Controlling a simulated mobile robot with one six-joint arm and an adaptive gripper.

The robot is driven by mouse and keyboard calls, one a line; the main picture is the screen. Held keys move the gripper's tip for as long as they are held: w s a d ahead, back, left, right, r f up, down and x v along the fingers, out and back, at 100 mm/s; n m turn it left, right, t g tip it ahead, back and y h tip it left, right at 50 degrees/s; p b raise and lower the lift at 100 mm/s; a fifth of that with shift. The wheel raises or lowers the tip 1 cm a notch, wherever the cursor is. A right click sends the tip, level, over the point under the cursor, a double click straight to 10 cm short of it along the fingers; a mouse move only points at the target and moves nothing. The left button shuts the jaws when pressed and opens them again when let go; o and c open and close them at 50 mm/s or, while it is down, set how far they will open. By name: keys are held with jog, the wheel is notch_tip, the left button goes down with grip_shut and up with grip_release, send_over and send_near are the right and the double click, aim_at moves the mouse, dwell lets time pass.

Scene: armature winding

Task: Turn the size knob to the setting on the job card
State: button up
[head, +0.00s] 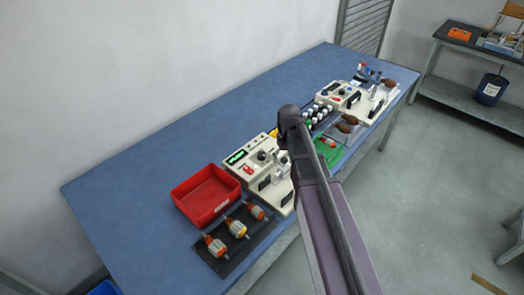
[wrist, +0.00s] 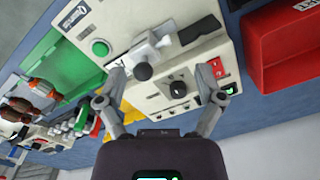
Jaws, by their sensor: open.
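The size knob (wrist: 178,89) is a black round knob on the cream winding machine (wrist: 150,98); its setting is too small to read. In the head view it is a dark knob (head: 262,156) right of the machine's lit green display (head: 237,157). In the wrist view my gripper (wrist: 162,76) is open, its fingers spread wide on either side of the knob with nothing held. I cannot tell whether either finger touches the machine. A black ball-ended handle (wrist: 143,71) also lies between the fingers, left of the knob. I cannot make out a job card.
A red switch (wrist: 217,68) sits right of the knob, near the right finger. A red bin (head: 206,195) and a dark tray (head: 262,232) of armatures stand left of the machine. A green tray (wrist: 65,65) lies on the other side. The blue table (head: 130,190) is clear at the left.

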aim_at(262, 154)
jog(key=w+a+r+n+p, duration=0.1)
jog(key=w+a, duration=0.2)
jog(key=w, duration=0.3)
jog(key=w+a+r+n+p, duration=0.1)
jog(key=w+a+r+n, duration=0.1)
jog(key=w+a, duration=0.2)
jog(key=w, duration=0.3)
jog(key=shift+w+r+p, duration=0.15)
jog(key=shift+w+p, duration=0.1)
jog(key=shift+p, duration=0.05)
jog(key=f+b, duration=1.3)
jog(key=shift+s+a+f+b, duration=0.25)
jog(key=shift+f+b, duration=0.15)
jog(key=c, duration=1.2)
